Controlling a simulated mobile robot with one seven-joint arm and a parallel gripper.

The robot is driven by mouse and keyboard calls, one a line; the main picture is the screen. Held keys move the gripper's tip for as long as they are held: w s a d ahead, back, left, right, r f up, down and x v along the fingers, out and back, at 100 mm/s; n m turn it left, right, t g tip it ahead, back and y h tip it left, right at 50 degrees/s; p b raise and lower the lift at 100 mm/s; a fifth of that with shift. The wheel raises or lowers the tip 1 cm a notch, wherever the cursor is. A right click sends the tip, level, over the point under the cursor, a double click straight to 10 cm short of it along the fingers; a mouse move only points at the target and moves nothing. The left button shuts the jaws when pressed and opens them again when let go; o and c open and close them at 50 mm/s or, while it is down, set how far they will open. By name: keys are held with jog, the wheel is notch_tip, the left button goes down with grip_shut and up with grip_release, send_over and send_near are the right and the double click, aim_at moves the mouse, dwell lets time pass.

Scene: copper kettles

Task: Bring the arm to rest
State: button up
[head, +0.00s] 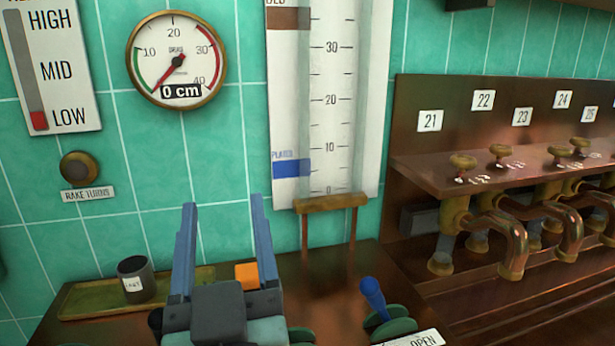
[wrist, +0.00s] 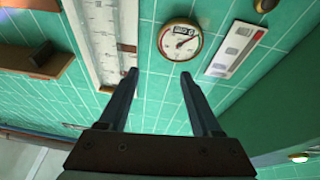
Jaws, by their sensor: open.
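My gripper (head: 223,206) stands at the lower middle of the head view, its two blue-grey fingers pointing up and spread apart. Nothing is between the fingers. In the wrist view my gripper (wrist: 158,74) also shows open and empty, with the green tiled wall (wrist: 165,110) beyond it. In the head view the fingers overlap the wall and the counter (head: 320,270). The lower part of my arm is cut off by the bottom edge.
A dark cup (head: 136,265) stands on a brass tray (head: 80,300) at left. An orange block (head: 247,276) shows behind the fingers. A blue-handled lever (head: 374,298) rises at right. Copper taps (head: 510,245) project farther right. A round gauge (head: 176,60) reads 0 cm.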

jog(key=s+d+r+m+t+h+p, duration=0.1)
jog(key=s+d+r+m+t+h, duration=0.2)
jog(key=r, duration=0.7)
jog(key=s+d+r+m+t+h, duration=0.1)
jog(key=s+d+r+t+h, duration=0.3)
jog(key=r, duration=0.6)
notch_tip(320, 180, up, 17)
jog(key=w+d+g+y+p, duration=0.1)
jog(key=p, duration=1.6)
jog(key=shift+f+y+p, duration=0.2)
jog(key=shift+y+p, duration=0.1)
